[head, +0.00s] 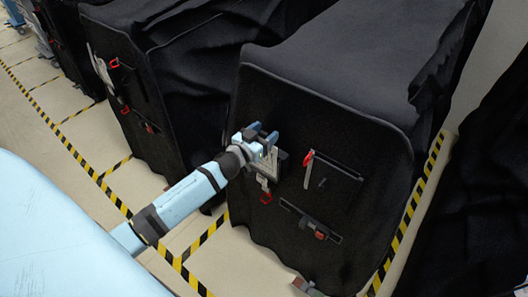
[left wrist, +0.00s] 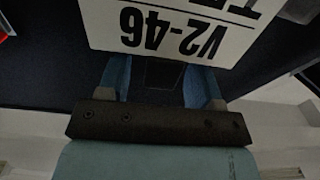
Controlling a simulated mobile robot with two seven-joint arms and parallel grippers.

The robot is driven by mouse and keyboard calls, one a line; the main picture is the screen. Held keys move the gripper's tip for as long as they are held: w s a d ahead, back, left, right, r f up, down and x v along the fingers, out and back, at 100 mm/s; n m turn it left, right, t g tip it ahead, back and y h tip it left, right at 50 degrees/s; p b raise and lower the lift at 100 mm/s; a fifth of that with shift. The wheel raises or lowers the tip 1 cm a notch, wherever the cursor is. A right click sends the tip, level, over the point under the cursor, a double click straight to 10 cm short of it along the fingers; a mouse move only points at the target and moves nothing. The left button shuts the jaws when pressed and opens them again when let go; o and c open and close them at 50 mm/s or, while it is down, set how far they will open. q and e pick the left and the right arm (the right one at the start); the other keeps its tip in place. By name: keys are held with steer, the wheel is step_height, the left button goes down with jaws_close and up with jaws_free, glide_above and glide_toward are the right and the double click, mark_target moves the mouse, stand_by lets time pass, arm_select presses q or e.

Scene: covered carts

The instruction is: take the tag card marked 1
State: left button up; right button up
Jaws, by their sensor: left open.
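My left gripper (head: 263,137) is open at the front of the middle black covered cart (head: 330,130). A pale card (head: 268,164) hangs on the cover right at its fingers. In the left wrist view, a white card (left wrist: 180,28) with black print reading "V2-46", turned over in the picture, lies just beyond the open fingers (left wrist: 158,78). The card's top part runs out of that view. I cannot make out a mark 1 on it. I cannot tell whether the fingers touch the card. My right gripper is not in view.
The cart's front also bears a red-ended slotted holder (head: 335,165) and a lower dark holder (head: 310,220). Another black covered cart (head: 180,70) with a pale strip and red pieces stands to the left. Yellow-black floor tape (head: 70,150) borders clear pale floor.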

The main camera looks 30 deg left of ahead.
arm_select(q)
steer(key=shift+s, duration=0.1)
steer(key=shift+c, duration=0.2)
jaws_close()
